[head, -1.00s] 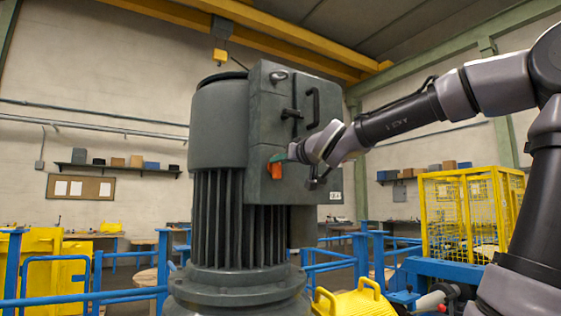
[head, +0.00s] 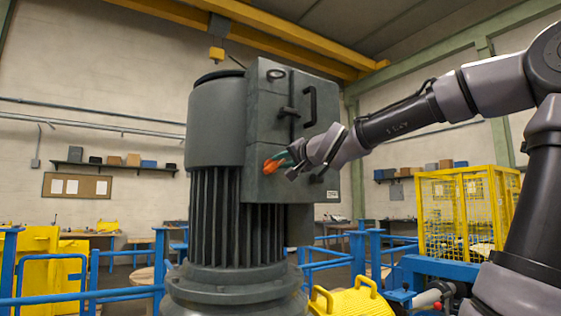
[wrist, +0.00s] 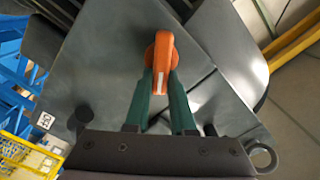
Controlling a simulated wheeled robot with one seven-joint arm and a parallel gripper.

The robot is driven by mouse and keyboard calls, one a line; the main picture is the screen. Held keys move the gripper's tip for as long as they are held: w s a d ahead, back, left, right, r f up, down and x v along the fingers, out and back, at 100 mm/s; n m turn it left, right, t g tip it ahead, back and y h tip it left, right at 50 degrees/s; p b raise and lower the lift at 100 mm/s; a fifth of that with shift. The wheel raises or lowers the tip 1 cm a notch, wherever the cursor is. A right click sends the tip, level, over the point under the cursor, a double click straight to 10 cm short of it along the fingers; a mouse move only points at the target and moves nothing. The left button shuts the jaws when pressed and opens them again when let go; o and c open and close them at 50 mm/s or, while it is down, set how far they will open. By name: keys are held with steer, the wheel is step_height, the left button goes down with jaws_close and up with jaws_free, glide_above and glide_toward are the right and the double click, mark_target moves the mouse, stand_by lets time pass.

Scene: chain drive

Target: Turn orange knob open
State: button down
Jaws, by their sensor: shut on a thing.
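The orange knob (head: 275,162) is on the lower front of the grey box (head: 263,128) fixed to the large grey motor. My gripper (head: 290,157) reaches it from the right. In the wrist view the knob (wrist: 164,55) has a round base and a long handle, and the two green fingers of my gripper (wrist: 161,95) are shut on it near its lower end. The handle stands lengthwise between the fingers in that view. In the head view the handle slants, and the fingers hide part of it.
The grey motor (head: 215,125) stands on a round base. A black handle (head: 309,106) and a latch (head: 288,113) are on the box above my wrist. Blue railings (head: 160,270), a yellow cage (head: 460,215) and a yellow ribbed cover (head: 352,302) stand around.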

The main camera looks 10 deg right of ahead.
steer(key=shift+d+f+m, duration=0.1)
steer(key=shift+f+m, duration=0.1)
steer(key=shift+m, duration=1.05)
steer(key=shift+d+f+m, duration=0.1)
steer(key=shift+f+m, duration=0.05)
steer(key=shift+m, duration=1.05)
steer(key=shift+f+m, duration=0.2)
steer(key=shift+m, duration=1.05)
steer(key=c, duration=0.8)
jaws_free()
steer(key=shift+o, duration=0.2)
steer(key=v, duration=1)
steer(key=shift+s+d, duration=0.15)
steer(key=shift+s, duration=0.2)
